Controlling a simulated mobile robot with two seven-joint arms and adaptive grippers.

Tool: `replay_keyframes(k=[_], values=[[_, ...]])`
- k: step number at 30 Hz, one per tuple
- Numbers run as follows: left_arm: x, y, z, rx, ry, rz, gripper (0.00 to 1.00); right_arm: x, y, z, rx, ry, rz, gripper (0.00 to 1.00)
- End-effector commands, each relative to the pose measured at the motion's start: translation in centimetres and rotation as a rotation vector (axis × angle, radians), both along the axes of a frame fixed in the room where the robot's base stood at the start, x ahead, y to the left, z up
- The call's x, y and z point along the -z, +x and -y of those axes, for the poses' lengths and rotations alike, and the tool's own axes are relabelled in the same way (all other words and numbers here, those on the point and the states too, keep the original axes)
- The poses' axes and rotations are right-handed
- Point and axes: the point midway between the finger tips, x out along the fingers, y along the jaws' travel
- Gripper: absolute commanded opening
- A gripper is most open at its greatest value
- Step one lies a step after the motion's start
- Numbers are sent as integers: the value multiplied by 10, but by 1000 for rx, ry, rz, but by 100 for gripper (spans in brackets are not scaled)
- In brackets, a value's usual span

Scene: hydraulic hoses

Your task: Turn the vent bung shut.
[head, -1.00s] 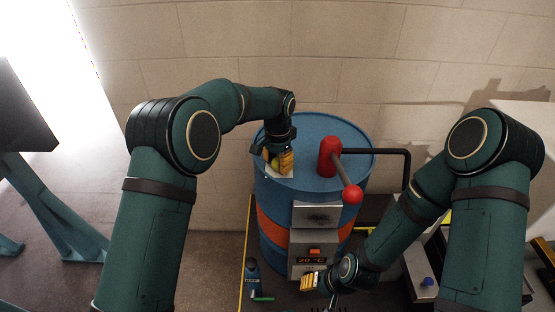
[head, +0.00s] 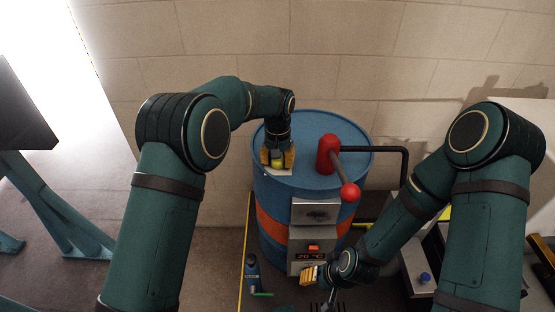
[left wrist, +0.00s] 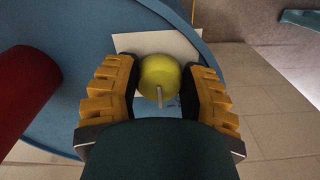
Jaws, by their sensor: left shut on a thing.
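The vent bung is a yellow-green round knob (head: 278,161) on top of the blue drum (head: 300,125), at its left side. In the left wrist view the bung (left wrist: 160,78) shows a small pale pin, and a white plate (left wrist: 165,45) lies beside it on the lid. My left gripper (head: 278,157) points down at the bung from above, its yellow fingers on either side of it and shut on it. My right gripper (head: 310,275) is low in front of the drum; whether its fingers are open or shut is unclear.
A red pump (head: 329,155) with a red-knobbed lever stands on the lid, right of the bung. A dark pipe (head: 385,151) runs off the drum's right side.

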Motion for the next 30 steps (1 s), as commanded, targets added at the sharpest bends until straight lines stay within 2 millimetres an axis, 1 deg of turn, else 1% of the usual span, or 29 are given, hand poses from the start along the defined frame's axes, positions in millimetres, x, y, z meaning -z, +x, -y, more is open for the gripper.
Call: replay_keyframes(k=[13, 14, 15, 16, 17, 26, 30], values=[[2, -1, 0, -12, 1, -3, 8, 0, 0, 0, 0, 0, 0, 47], [2, -1, 0, -11, 1, -3, 50, 0, 0, 0, 0, 0, 0, 47], [2, -1, 0, -11, 1, -3, 64, 0, 0, 0, 0, 0, 0, 47], [2, -1, 0, -11, 1, -3, 75, 0, 0, 0, 0, 0, 0, 47], [1, -1, 0, -11, 1, -3, 77, 0, 0, 0, 0, 0, 0, 47], [-1, 0, 0, -10, 0, 0, 77, 0, 0, 0, 0, 0, 0, 47], [-12, 0, 0, -10, -1, 1, 77, 0, 0, 0, 0, 0, 0, 47]])
